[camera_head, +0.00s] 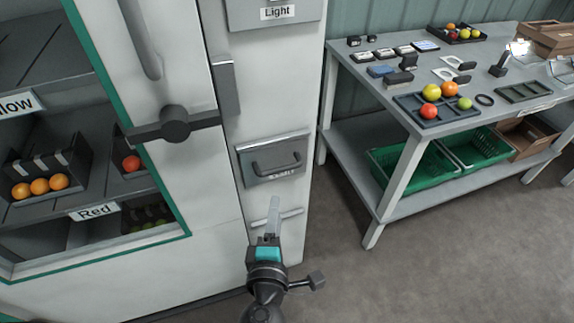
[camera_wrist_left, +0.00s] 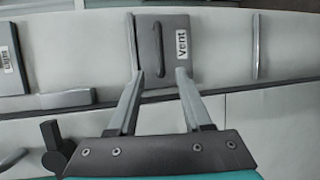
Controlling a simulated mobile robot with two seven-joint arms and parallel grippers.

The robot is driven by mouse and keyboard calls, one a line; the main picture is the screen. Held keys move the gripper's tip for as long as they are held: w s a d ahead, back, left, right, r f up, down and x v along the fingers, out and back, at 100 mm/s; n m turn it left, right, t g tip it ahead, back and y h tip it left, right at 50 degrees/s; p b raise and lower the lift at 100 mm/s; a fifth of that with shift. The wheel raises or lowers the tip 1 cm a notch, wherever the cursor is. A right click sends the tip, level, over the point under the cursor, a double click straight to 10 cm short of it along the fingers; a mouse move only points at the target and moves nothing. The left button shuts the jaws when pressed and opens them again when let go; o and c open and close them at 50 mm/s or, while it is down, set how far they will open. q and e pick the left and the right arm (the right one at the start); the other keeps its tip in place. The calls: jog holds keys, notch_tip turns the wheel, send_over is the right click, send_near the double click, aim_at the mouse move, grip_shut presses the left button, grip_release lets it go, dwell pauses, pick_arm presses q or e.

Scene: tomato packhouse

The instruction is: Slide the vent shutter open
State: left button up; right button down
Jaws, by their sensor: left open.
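The vent shutter (camera_head: 262,177) is a grey plate with a dark bar handle (camera_head: 276,163) on the narrow white cabinet front. In the left wrist view the shutter (camera_wrist_left: 180,67) carries a "Vent" label (camera_wrist_left: 182,43) beside the handle (camera_wrist_left: 158,42). My left gripper (camera_head: 274,204) is below the shutter in the head view, fingers towards the cabinet. In the left wrist view its open, empty fingers (camera_wrist_left: 160,73) lie either side of the handle's line, apart from it as far as I can tell. My right gripper is not in view.
A light rail (camera_head: 290,214) crosses the cabinet front below the shutter. A "Light" panel (camera_head: 275,14) sits above.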

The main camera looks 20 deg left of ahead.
pick_arm(q)
send_near(280, 172)
jog(key=w, duration=0.3)
jog(key=x, duration=0.2)
jog(key=b+x, duration=0.1)
jog(key=x, duration=0.1)
jog(key=b+x, duration=0.1)
jog(key=x, duration=0.1)
jog(key=shift+w+a+f, duration=0.1)
jog(key=shift+a+f, duration=0.1)
jog(key=shift+f, duration=0.1)
jog(key=shift+x, duration=0.75)
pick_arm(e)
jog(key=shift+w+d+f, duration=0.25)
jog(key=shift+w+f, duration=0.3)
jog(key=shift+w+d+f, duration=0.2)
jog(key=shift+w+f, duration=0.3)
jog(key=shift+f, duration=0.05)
pick_arm(q)
grip_shut()
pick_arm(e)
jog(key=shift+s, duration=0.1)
